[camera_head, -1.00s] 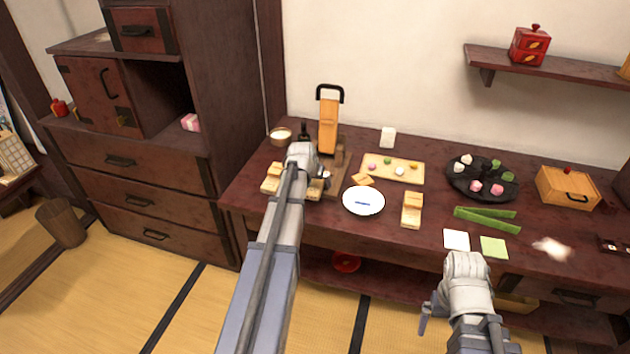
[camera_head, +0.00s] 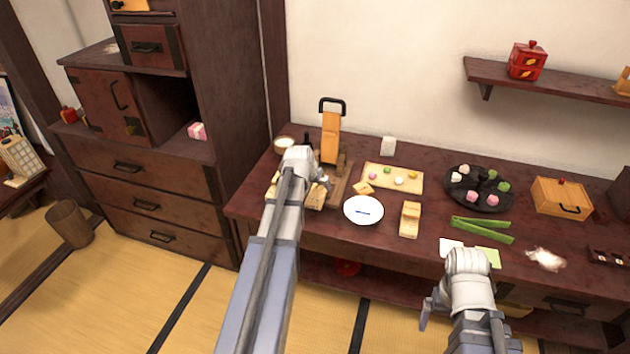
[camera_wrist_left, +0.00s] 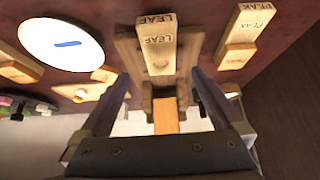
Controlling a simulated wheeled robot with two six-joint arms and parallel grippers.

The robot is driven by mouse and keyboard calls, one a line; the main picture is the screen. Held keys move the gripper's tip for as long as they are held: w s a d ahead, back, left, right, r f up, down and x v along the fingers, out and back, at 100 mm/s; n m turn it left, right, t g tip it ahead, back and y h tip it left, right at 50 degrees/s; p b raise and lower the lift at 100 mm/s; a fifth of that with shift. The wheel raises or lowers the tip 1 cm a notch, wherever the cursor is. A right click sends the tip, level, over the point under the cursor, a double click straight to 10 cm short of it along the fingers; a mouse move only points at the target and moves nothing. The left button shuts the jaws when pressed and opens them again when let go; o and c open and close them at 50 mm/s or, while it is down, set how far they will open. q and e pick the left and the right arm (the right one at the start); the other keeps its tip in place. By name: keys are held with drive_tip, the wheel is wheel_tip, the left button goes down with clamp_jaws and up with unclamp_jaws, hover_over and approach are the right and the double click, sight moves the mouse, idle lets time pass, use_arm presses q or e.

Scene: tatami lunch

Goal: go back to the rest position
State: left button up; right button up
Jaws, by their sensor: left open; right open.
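My left gripper (camera_head: 322,182) reaches in from the left over the back-left part of the dark table. In the left wrist view my left gripper (camera_wrist_left: 155,105) has its two fingers spread apart, with a wooden stand and a block marked LEAF (camera_wrist_left: 157,45) seen between and beyond them. I see nothing held in it. My right gripper (camera_head: 428,308) is low at the front edge of the table on the right, partly hidden by its own wrist; I see nothing held in it.
A white plate (camera_head: 363,211), a wooden block (camera_head: 409,220), a tray of sweets (camera_head: 412,172), a black round tray (camera_head: 478,205), green strips (camera_head: 483,230) and a wooden box (camera_head: 562,198) are on the table. A dark cabinet (camera_head: 140,185) stands left.

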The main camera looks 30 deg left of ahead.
sight(318, 191)
use_arm(q)
drive_tip(key=shift+f, duration=0.15)
idle(0.3)
drive_tip(key=b+x, duration=0.7)
drive_tip(key=x, duration=0.1)
drive_tip(key=shift+s+r+p, duration=0.1)
drive_tip(key=shift+r+p, duration=0.25)
drive_tip(key=shift+r, duration=0.05)
drive_tip(key=shift+f, duration=0.1)
drive_tip(key=shift+f, duration=0.1)
